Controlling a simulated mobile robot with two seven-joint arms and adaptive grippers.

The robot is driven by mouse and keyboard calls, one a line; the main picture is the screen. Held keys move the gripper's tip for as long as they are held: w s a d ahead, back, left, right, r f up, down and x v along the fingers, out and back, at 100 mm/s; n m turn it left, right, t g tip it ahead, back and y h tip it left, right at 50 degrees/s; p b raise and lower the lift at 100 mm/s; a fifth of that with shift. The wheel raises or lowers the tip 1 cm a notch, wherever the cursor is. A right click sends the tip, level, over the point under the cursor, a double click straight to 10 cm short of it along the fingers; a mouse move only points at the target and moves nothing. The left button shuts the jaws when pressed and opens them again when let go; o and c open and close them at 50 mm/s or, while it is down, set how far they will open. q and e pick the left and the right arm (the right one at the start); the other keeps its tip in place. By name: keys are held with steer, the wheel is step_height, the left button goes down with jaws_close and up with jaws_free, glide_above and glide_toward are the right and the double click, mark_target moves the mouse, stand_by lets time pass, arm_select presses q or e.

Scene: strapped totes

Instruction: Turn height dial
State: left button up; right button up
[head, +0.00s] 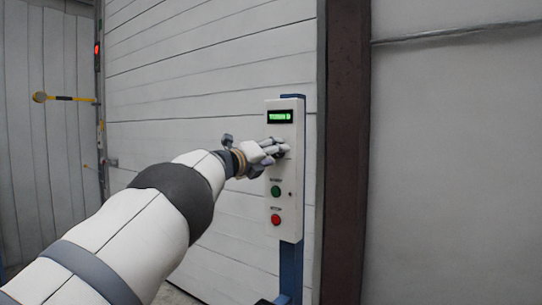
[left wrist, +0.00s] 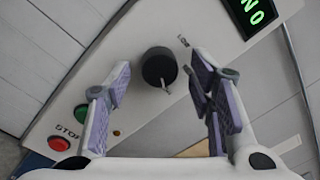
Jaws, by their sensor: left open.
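The height dial (left wrist: 158,66) is a round black knob on the face of a white control box (head: 285,235). In the left wrist view it sits between the fingertips of my left gripper (left wrist: 160,78), with a gap visible on both sides. My left gripper (head: 274,150) is open, with purple-grey ribbed pads, and reaches the box from the left. In the head view the gripper mostly hides the dial. Small metal pieces show beside the dial in the wrist view; what they are is unclear. My right gripper is not in view.
The box carries a green-lit display (head: 279,116), a green button (head: 276,191) and a red button (head: 276,218) labelled STOP. It stands on a blue post (head: 291,268). Behind are a white panelled door (head: 210,80) and a brown column (head: 344,150) to the right.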

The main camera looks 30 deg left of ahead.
arm_select(q)
steer(key=s+a, duration=0.2)
steer(key=s, duration=1)
steer(key=shift+f, duration=0.25)
